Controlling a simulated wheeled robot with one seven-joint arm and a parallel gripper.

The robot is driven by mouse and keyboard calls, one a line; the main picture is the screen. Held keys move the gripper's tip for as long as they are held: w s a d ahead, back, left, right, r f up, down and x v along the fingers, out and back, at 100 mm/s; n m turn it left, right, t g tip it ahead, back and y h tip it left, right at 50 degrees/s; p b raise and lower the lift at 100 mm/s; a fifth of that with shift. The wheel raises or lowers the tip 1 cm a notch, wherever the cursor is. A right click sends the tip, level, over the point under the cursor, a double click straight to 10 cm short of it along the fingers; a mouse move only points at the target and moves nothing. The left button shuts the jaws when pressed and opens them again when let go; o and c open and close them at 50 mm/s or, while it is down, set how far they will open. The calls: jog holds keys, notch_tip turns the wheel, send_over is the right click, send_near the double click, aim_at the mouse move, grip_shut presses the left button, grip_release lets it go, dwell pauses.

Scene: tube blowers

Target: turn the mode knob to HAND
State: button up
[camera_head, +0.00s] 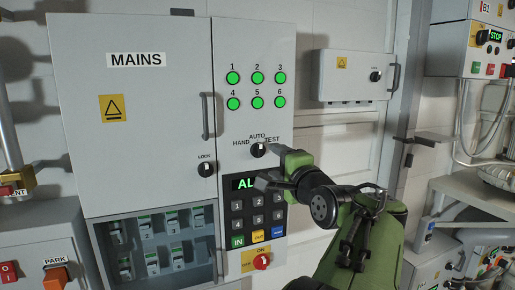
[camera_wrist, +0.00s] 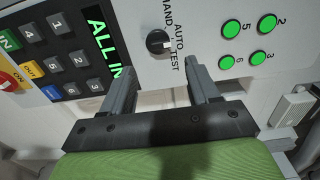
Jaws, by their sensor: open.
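The mode knob (camera_head: 258,149) is a round black knob on the grey panel, with HAND printed to its left, AUTO above and TEST to its right. Its white mark appears to point to AUTO. In the wrist view the knob (camera_wrist: 157,41) lies just beyond the fingertips, roughly centred between them, and its white mark faces the word AUTO. My gripper (camera_head: 273,167) is open and empty, just below and right of the knob in the head view. In the wrist view its two fingers (camera_wrist: 160,68) are spread wide, and the knob seems clear of them.
Green lamps (camera_head: 257,90) sit above the knob. A keypad (camera_head: 257,212) with a green display is below it, and a red ON/OFF knob (camera_head: 261,261) lower down. The LOCK knob (camera_head: 206,169) and MAINS door handle (camera_head: 208,115) are to the left.

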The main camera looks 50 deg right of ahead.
aim_at(261, 149)
jog(key=p+x, duration=0.2)
jog(key=x, duration=0.6)
jog(key=shift+w+d, duration=0.25)
jog(key=shift+w, duration=0.05)
jog(key=shift+s+a, duration=0.1)
jog(key=shift+c, duration=0.6)
jog(key=shift+r, duration=0.2)
jog(key=c, duration=0.7)
